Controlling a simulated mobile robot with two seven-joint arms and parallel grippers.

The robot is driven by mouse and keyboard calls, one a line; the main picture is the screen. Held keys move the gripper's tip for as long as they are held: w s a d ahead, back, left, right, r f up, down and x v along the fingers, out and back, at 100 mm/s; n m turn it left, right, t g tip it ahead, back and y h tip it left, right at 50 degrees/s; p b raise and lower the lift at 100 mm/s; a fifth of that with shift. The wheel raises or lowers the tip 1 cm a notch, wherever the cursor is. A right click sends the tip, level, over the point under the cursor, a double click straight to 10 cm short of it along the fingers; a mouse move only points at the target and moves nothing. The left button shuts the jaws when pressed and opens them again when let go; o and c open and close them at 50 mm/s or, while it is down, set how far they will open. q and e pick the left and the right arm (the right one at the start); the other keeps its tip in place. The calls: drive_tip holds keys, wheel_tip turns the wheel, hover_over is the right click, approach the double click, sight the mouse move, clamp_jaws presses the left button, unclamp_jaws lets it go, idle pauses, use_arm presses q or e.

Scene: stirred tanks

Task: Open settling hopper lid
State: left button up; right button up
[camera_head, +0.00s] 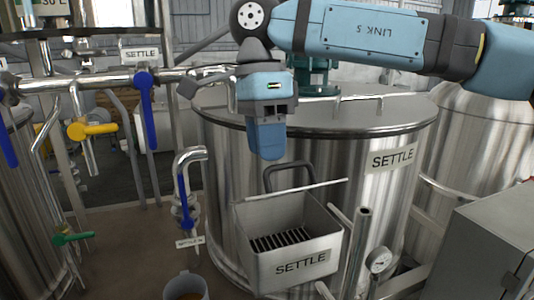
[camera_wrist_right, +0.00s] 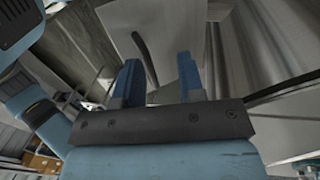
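The settling hopper (camera_head: 292,262) is a grey metal box marked SETTLE on the front of the large steel tank. Its mouth is uncovered and a dark slatted grate shows inside. The lid (camera_head: 300,190) shows as a thin pale edge above the rear of the mouth, seemingly swung up and seen almost edge-on. Its dark loop handle (camera_head: 287,167) rises behind that edge. My right gripper (camera_head: 266,154) points down just above and left of the handle. In the right wrist view its blue fingers (camera_wrist_right: 158,78) are apart, with a dark curved bar, probably the handle, beyond them. My left gripper is not in view.
The SETTLE tank (camera_head: 400,190) stands close behind the hopper. A pipe with a blue-handled valve (camera_head: 185,208) is left of it, and a pressure gauge (camera_head: 379,260) is right of it. A bucket (camera_head: 186,286) stands at front left. A grey cabinet (camera_head: 480,245) fills the right.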

wheel_tip(320, 180, up, 12)
drive_tip(key=w, duration=0.1)
drive_tip(key=shift+w+a+b, duration=0.3)
drive_tip(key=shift+w+b, duration=0.05)
drive_tip(key=shift+b, duration=0.05)
